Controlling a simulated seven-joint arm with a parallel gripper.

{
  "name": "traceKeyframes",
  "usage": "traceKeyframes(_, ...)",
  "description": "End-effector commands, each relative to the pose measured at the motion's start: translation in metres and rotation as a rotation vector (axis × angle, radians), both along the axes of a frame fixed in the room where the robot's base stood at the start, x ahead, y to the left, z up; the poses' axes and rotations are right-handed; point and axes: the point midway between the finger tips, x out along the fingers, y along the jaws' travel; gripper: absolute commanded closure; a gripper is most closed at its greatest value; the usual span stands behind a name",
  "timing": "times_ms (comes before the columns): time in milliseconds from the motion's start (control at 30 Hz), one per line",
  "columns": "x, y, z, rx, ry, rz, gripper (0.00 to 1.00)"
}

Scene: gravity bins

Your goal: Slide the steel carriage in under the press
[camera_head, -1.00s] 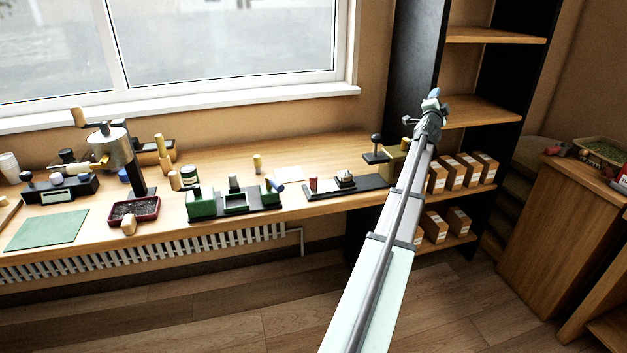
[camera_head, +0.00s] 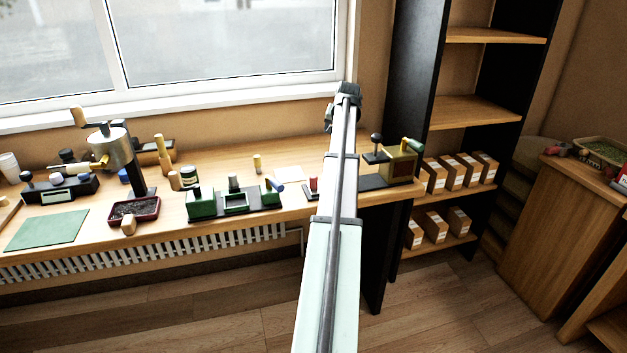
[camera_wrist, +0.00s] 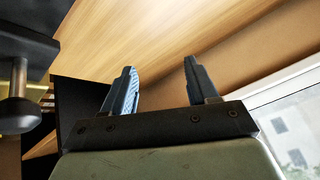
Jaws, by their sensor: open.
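The press (camera_head: 400,160), a brassy housing with a green-handled lever and a dark plate topped by a black knob, stands at the right end of the bench. Its black base (camera_head: 371,182) runs left from it, and a small red piece (camera_head: 313,184) shows beside my arm. My gripper (camera_head: 347,91) is raised above the back of the bench, left of the press. In the wrist view my gripper (camera_wrist: 160,80) is open, with nothing between its fingers. A dark block and rounded knob (camera_wrist: 18,113), perhaps the press's, show at left.
A green fixture (camera_head: 235,200) stands left of the press, with a dark red tray (camera_head: 134,210) and a green mat (camera_head: 48,230) farther left. A shelf with small boxes (camera_head: 452,172) is at right. The window (camera_head: 230,45) is behind my gripper.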

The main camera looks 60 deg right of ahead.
Motion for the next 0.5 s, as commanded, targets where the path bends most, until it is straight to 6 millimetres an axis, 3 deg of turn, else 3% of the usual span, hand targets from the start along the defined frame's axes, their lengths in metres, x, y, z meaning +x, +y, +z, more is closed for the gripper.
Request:
traceKeyframes(100,0.013,0.043,-0.005,0.123,0.138,0.086,0.42)
traceKeyframes(300,0.017,0.102,-0.005,0.303,0.333,0.187,0.42)
traceKeyframes(500,0.016,0.133,0.0,0.398,0.43,0.23,0.42)
